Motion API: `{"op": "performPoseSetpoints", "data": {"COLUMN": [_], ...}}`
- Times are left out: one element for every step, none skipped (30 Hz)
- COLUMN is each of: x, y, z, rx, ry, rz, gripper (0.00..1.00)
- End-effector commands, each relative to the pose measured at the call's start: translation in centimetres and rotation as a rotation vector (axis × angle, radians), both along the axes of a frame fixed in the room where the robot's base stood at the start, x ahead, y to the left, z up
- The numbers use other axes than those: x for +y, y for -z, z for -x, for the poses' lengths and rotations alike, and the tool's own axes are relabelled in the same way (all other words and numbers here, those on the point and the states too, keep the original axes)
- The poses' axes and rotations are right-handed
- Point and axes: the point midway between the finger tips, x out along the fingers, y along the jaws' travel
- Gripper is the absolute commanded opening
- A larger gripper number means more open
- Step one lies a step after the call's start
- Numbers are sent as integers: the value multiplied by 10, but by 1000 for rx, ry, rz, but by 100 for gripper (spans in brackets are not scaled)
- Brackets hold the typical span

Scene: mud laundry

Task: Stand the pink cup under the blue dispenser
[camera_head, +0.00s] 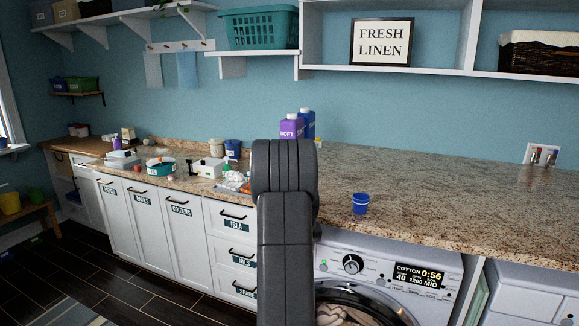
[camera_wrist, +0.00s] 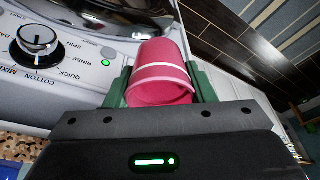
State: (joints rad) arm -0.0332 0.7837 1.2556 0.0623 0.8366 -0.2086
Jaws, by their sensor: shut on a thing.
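In the wrist view my gripper (camera_wrist: 161,88) is shut on the pink cup (camera_wrist: 160,72), its green fingers on either side. The cup has a white band, and its open mouth faces the camera. It is held in front of the washing machine's control panel. In the head view my arm hides the gripper and the pink cup. A blue bottle (camera_head: 308,124) stands at the back of the counter behind a purple bottle marked SOFT (camera_head: 291,127). I cannot tell whether the blue bottle is the blue dispenser.
The counter's right side is mostly clear. Several boxes and tubs crowd its left part, including a white box (camera_head: 209,168). Shelves hang above.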

Motion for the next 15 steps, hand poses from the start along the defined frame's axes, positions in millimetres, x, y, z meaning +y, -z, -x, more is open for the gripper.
{"op": "performPoseSetpoints", "data": {"x": [7,10,13,16,18,21,23,25,28,29,30,32,33,33,34], "y": [15,23,32,39,45,53,58,63,68,71,75,78,80,81,83], "z": [14,21,30,38,44,54,60,66,74,79,84,89,92,95,98], "rx": [6,5,6,6,5,5,4,3,3,3,3,2,1,1,1], "ry": [26,44,66,82,98,116,129,141,155,164,172,181,187,192,197], "rz": [0,0,1,1,1,1,1,0,0,1,1,0,0,0,0], "gripper": [25,25,25,25,25,25,25,25,25,25,25,25,25,25,25]}}
